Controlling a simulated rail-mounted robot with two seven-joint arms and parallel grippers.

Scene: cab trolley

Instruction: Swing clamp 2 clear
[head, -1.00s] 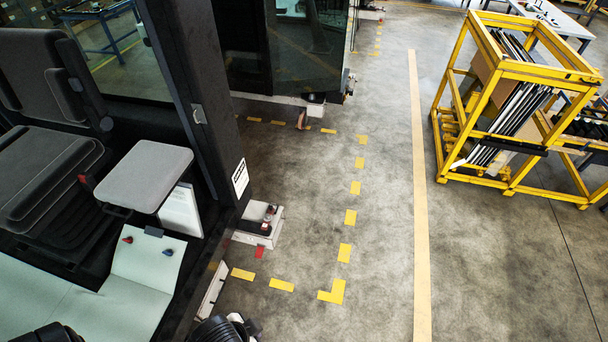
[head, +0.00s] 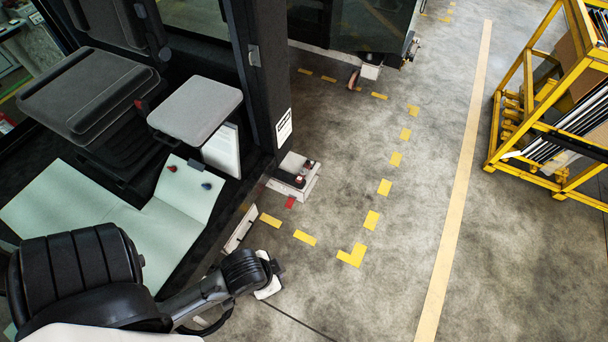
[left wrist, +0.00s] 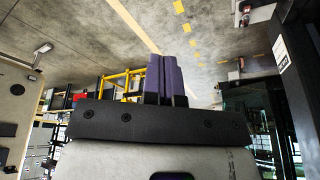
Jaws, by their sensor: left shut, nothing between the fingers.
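A white block with a dark top and small red parts (head: 295,172) sits at the foot of the near cab, beside its dark corner post. It may be a clamp, but no number is readable, so I cannot tell which is clamp 2. A similar fitting (head: 371,68) is under the far cab, with a reddish-brown curved part beside it. My left arm comes in from the lower left in the head view; its fingers are hidden there. In the left wrist view my left gripper (left wrist: 168,60) has its two purple fingers together, empty, apart from any fitting. My right gripper is not in view.
The near cab's open interior, with a grey seat (head: 85,95) and grey pad (head: 196,107), fills the left. A yellow rack (head: 535,105) holding panels stands at right. Concrete floor with yellow dashes (head: 384,187) and a long line (head: 460,180) is clear between.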

